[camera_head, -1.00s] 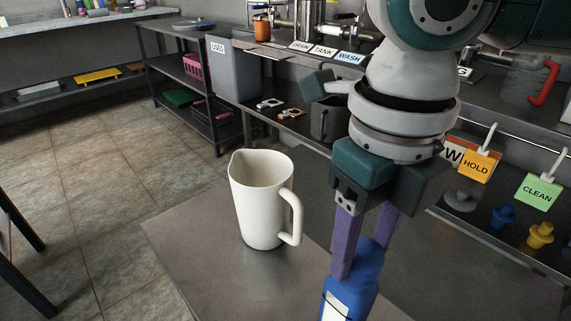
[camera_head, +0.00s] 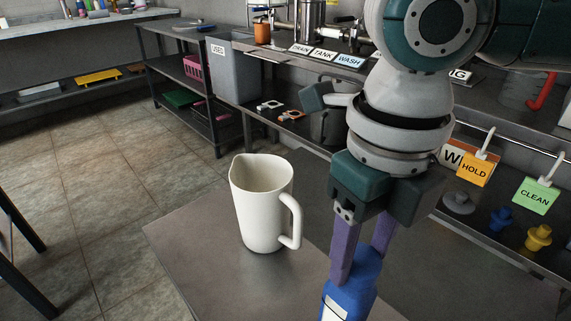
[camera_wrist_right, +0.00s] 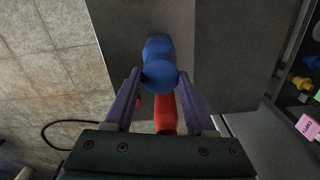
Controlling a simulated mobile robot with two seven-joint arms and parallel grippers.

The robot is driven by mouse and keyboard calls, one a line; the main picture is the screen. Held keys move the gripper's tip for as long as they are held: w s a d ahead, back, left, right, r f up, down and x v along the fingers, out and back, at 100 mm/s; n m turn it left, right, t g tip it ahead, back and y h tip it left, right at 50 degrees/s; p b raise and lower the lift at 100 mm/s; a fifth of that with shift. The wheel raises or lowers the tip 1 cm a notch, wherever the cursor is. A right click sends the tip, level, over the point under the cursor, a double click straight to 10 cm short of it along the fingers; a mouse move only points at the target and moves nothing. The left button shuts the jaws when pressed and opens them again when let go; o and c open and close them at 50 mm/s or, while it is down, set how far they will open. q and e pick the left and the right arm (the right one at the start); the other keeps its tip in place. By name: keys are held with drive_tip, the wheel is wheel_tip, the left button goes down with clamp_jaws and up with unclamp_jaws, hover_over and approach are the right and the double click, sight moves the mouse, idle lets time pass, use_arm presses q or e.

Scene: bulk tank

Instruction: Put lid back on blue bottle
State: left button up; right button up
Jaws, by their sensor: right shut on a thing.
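The blue bottle (camera_head: 345,303) with a white label stands at the bottom of the head view, its lower part cut off. My right gripper (camera_head: 358,265) points down over it, its purple fingers on either side of its blue top. In the right wrist view, the gripper (camera_wrist_right: 160,82) is shut on a round blue lid (camera_wrist_right: 160,76), with blue bottle surface (camera_wrist_right: 158,43) just beyond it. I cannot tell whether the lid is seated on the bottle or only held against it. My left gripper is not in view.
A white pitcher (camera_head: 262,205) stands on the grey table (camera_head: 215,275), left of the bottle. A red object (camera_wrist_right: 165,115) shows between the fingers in the wrist view. Yellow and blue plugs and HOLD (camera_head: 474,170) and CLEAN (camera_head: 535,195) tags are at the right.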

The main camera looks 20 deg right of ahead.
idle(0.4)
drive_tip(key=o, duration=1.4)
drive_tip(key=shift+o, duration=0.6)
wheel_tip(320, 180, up, 7)
drive_tip(key=p, duration=0.8)
drive_tip(key=shift+p, duration=0.3)
clamp_jaws()
